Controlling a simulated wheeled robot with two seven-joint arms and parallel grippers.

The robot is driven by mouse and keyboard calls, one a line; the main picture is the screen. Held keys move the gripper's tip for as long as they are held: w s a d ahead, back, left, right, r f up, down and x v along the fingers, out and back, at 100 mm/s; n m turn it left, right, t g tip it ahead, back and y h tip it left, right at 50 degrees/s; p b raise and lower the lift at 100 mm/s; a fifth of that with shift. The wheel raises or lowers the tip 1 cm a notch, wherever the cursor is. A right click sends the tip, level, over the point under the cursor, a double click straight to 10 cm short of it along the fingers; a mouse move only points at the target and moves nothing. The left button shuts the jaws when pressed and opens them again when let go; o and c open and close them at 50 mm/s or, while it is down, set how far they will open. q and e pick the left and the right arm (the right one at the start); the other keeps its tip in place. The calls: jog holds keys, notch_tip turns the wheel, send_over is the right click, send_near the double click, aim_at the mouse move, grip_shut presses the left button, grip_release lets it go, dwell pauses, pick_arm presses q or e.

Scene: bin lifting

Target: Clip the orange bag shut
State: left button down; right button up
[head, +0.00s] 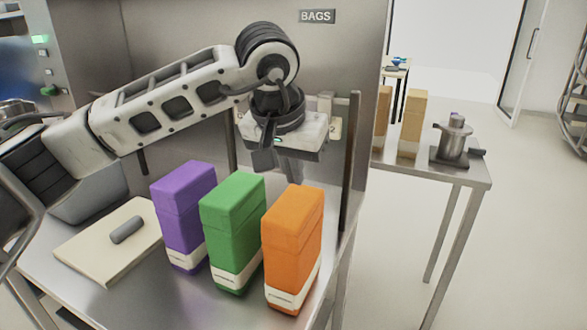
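The orange bag (293,245) stands upright at the right end of a row on the metal table, with a pale band near its bottom. Its top looks folded flat. My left gripper (281,160) points down behind and above the green and orange bags, close to the back wall. A dark finger shows, but the gap between the fingers is unclear, and I see nothing held in them. Small pale pieces (326,104) show beside the gripper near a dark upright post; I cannot tell if they are clips. My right gripper is out of view.
A green bag (232,230) and a purple bag (184,215) stand left of the orange one. A pale board (95,255) with a grey cylinder (127,229) lies at left. A dark post (351,160) rises at the table's right. A side table (470,172) stands beyond.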

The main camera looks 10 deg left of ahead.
aim_at(296, 201)
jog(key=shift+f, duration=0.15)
pick_arm(q)
jog(key=shift+f, duration=0.15)
jog(key=shift+f+b, duration=0.25)
jog(key=shift+b, duration=0.05)
jog(key=shift+f+b, duration=0.35)
jog(key=shift+f, duration=0.15)
jog(key=shift+f+b, duration=0.4)
jog(key=shift+f, duration=0.1)
jog(key=shift+f+b, duration=0.3)
jog(key=shift+f, duration=0.1)
jog(key=shift+r, duration=0.1)
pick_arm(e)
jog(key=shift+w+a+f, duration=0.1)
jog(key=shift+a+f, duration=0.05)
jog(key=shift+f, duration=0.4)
